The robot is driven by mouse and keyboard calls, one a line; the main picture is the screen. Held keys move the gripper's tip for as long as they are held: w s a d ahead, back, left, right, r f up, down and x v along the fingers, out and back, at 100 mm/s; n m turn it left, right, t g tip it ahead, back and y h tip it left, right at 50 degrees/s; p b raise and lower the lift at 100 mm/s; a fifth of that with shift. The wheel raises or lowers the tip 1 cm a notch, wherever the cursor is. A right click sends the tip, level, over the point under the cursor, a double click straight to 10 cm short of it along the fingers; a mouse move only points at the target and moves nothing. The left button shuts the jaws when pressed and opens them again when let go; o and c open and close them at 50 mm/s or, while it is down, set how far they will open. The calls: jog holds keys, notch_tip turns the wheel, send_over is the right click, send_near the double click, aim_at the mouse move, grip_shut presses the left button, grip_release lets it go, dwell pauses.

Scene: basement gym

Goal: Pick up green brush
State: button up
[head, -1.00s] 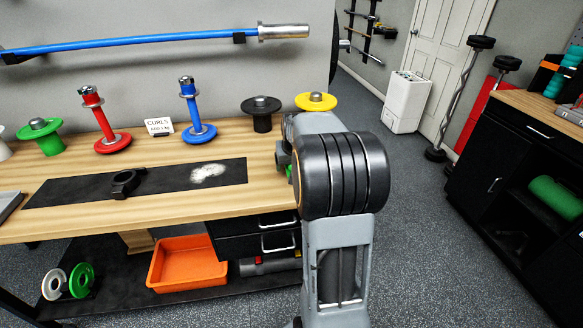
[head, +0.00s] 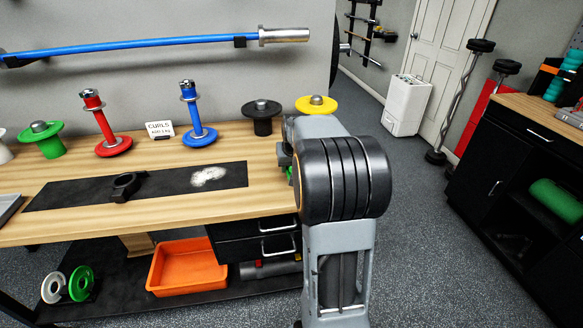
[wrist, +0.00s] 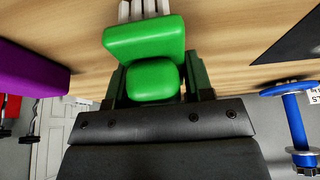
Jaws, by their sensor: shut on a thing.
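The green brush (wrist: 145,42) fills the upper middle of the wrist view, with pale bristles at its far end. My gripper (wrist: 155,82) is shut on the brush's rounded green part, one dark finger on each side. The wooden bench top (wrist: 230,25) is behind the brush. I cannot tell whether the bristles touch it. In the head view my arm hides most of the gripper and brush at the bench's right end.
A purple block (wrist: 32,72) is left of the brush in the wrist view. Black (head: 262,115) and yellow (head: 316,104) discs stand behind my arm. Blue (head: 197,120) and red (head: 108,130) upright dumbbells stand farther left. A black mat (head: 80,190) lies along the bench.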

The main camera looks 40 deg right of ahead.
notch_tip(320, 180, up, 2)
jog(key=shift+r, duration=0.2)
jog(key=s+d+r, duration=0.1)
jog(key=s+r, duration=0.9)
jog(key=s, duration=0.4)
jog(key=shift+d, duration=0.3)
jog(key=o, duration=0.4)
jog(key=shift+c, duration=1.4)
jog(key=shift+a, duration=0.1)
